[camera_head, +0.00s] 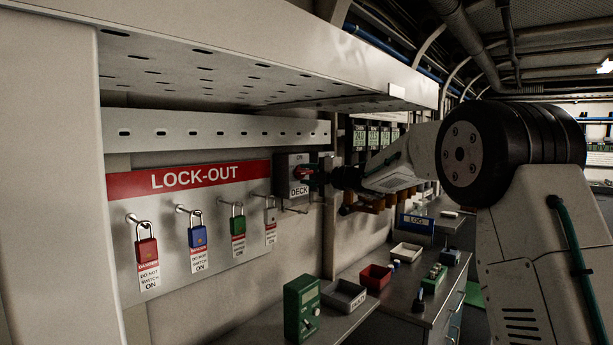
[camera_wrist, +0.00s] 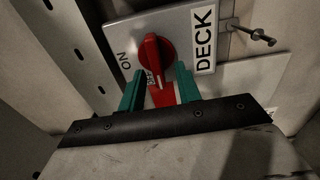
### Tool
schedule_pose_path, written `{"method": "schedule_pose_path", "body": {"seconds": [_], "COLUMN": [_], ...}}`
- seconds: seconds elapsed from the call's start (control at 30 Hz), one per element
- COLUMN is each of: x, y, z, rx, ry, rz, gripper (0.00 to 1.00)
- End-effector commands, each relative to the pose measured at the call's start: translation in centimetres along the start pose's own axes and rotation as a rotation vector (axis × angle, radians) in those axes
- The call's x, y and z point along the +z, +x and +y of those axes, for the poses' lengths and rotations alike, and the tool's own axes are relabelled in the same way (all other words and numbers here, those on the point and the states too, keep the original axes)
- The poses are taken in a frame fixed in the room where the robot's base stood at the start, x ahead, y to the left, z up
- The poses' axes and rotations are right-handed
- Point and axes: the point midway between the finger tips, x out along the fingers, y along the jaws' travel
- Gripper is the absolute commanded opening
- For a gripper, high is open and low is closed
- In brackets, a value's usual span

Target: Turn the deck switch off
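The deck switch is a grey box (camera_head: 292,174) on the wall, marked ON at its top and DECK below. Its red rotary knob (camera_wrist: 154,58) is clear in the wrist view, where its raised grip runs roughly up and down, lower end near a small OFF mark. ON is to its left there and the DECK label (camera_wrist: 204,40) to its right. A red part (camera_wrist: 162,95) shows between the fingers below the knob. In the head view my wrist partly covers the switch.
A LOCK-OUT board (camera_head: 205,215) with several hanging padlocks is left of the switch. A peg (camera_wrist: 252,34) sticks out near the box. A slotted shelf (camera_head: 250,50) overhangs above. Below, a bench holds a green box (camera_head: 301,307) and trays (camera_head: 343,296).

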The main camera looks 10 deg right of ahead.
Motion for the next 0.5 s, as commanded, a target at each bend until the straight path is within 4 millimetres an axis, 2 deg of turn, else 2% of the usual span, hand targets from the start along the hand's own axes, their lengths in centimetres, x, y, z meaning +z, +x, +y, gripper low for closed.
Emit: {"method": "schedule_pose_path", "body": {"seconds": [0.3,0.5], "x": [0.1,0.1], "y": [-5.4,-7.0], "z": [0.0,-0.1], "rx": [0.0,-0.001], "ry": [-0.001,0.0], "rz": [-0.003,-0.002], "gripper": [0.34,0.34]}}
